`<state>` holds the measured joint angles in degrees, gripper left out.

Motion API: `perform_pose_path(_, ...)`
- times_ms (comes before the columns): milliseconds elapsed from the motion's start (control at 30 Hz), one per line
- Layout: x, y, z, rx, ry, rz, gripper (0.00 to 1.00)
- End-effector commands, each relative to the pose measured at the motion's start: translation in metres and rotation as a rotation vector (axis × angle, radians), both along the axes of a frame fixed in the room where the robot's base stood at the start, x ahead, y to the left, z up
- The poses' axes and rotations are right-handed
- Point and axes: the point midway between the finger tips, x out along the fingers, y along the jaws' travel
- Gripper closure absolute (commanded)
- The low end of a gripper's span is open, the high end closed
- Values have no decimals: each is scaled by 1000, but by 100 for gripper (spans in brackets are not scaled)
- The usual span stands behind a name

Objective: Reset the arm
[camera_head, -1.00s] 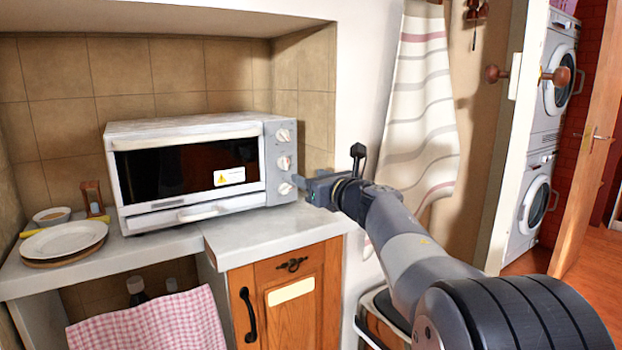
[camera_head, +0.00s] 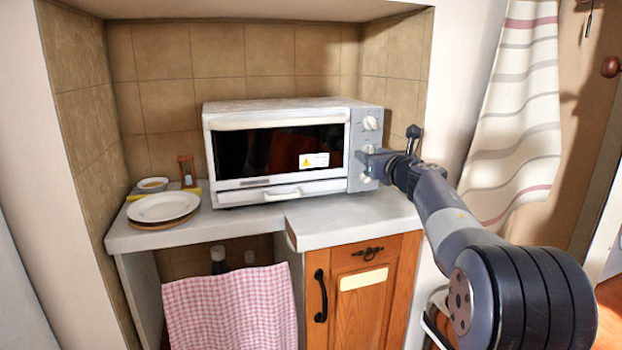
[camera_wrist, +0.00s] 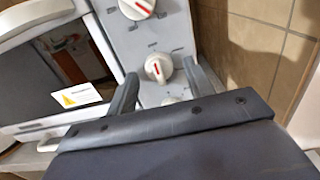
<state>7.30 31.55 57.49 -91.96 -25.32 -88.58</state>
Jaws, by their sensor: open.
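My gripper (camera_head: 366,166) is at the right end of the white toaster oven (camera_head: 277,106), in front of its knob panel. In the wrist view my gripper's two fingers (camera_wrist: 157,88) are apart, one on each side of a knob with a red mark (camera_wrist: 158,68). I cannot tell whether the fingers touch the panel. Another knob (camera_wrist: 137,8) shows above, and a lower one (camera_wrist: 172,101) is partly hidden by my gripper. My arm reaches in from the lower right of the head view. The oven door is shut.
The oven stands on a grey counter (camera_head: 352,221) in a tiled niche. White plates (camera_head: 163,207), a small bowl (camera_head: 152,184) and an hourglass (camera_head: 187,170) are at its left. Below are a wooden cabinet door (camera_head: 345,300) and a checked cloth (camera_head: 232,309). A striped curtain (camera_head: 515,110) hangs at right.

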Motion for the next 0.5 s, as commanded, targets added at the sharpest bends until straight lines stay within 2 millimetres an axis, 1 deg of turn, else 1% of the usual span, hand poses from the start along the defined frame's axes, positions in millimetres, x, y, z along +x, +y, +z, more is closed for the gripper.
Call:
perform_pose_path(367, -1, 0, 0, 23, 7, 0, 50)
perform_pose_path(500, -6, -2, -2, -4, 0, -1, 50)
